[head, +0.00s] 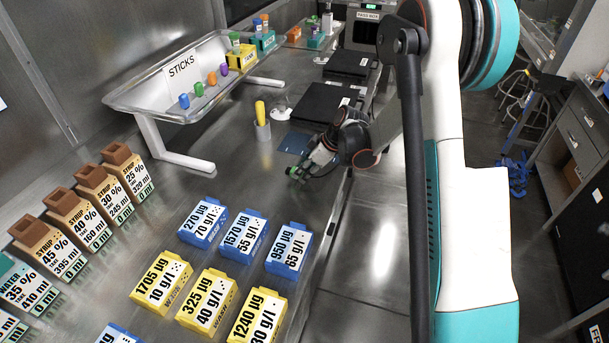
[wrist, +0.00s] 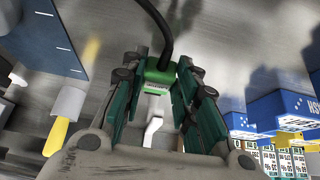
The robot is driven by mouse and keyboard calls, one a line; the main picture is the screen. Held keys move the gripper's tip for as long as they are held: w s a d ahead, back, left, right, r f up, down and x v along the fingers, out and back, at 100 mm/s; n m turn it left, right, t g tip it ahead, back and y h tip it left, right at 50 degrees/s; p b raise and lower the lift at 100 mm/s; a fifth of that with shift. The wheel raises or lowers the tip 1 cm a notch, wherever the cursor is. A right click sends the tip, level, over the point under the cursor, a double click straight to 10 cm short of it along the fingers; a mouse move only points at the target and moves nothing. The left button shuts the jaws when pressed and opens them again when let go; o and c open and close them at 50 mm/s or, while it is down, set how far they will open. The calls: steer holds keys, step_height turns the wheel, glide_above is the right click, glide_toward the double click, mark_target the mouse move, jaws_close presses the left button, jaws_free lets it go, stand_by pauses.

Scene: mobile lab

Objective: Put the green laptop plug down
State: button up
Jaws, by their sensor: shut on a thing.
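The green laptop plug (wrist: 158,80) shows in the wrist view between the fingers of my gripper (wrist: 158,92), with a black cable running up from it. My gripper is shut on the plug. In the head view my gripper (head: 300,172) is over the right part of the steel bench, near its edge, and a bit of green shows at its tip. I cannot tell whether the plug touches the bench.
Blue boxes (head: 245,235) and yellow boxes (head: 207,300) stand in front of my gripper. A yellow stick in a metal holder (head: 262,130) and a blue card (head: 294,143) are behind it. Black laptops (head: 322,103) lie further back. Bare bench lies left of my gripper.

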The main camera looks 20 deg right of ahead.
steer(key=shift+f, duration=0.55)
steer(key=shift+f+b, duration=0.5)
steer(key=shift+f, duration=0.1)
steer(key=o, duration=1.1)
steer(key=shift+c, duration=0.2)
